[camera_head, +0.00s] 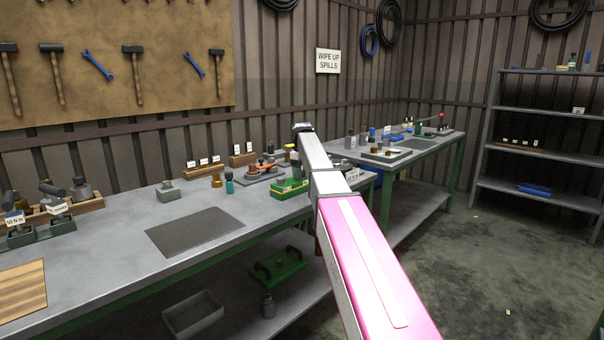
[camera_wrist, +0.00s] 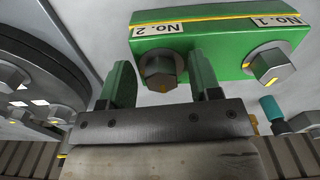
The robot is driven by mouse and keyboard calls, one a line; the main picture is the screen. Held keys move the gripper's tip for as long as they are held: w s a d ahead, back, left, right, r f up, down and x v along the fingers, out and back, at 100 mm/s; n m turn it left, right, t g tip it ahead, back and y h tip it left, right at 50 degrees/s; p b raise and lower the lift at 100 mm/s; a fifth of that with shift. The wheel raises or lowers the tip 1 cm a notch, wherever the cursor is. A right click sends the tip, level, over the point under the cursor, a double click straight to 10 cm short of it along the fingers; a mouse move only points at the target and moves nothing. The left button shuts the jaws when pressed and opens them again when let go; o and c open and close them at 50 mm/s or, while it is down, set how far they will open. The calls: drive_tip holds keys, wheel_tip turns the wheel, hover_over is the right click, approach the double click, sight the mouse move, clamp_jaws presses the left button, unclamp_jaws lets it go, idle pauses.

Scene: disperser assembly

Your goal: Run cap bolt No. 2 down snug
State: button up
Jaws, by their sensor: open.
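A green block (camera_wrist: 215,50) carries two hex-headed bolts in the wrist view, beside upside-down labels "No. 2" and "No. 1". Cap bolt No. 2 (camera_wrist: 160,71) is a dark hex head with a yellow mark, standing out from the block. The No. 1 bolt (camera_wrist: 270,66) is to its right. My gripper (camera_wrist: 162,82) is open, with one green-grey finger on each side of bolt No. 2 in the picture; whether they touch it cannot be told. In the head view the green block (camera_head: 290,188) sits on the bench, partly behind my arm.
A grey round part with bolts (camera_wrist: 35,85) is close on the left in the wrist view. A teal-capped item (camera_wrist: 271,108) is on the right. The bench (camera_head: 110,240) has a dark mat (camera_head: 195,231) and clear room at its front.

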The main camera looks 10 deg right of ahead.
drive_tip(key=c, duration=0.9)
drive_tip(key=shift+s+a+m, duration=0.1)
drive_tip(key=shift+m, duration=1.3)
drive_tip(key=o, duration=0.9)
drive_tip(key=shift+r, duration=0.1)
wheel_tip(320, 180, up, 11)
drive_tip(key=shift+f, duration=0.2)
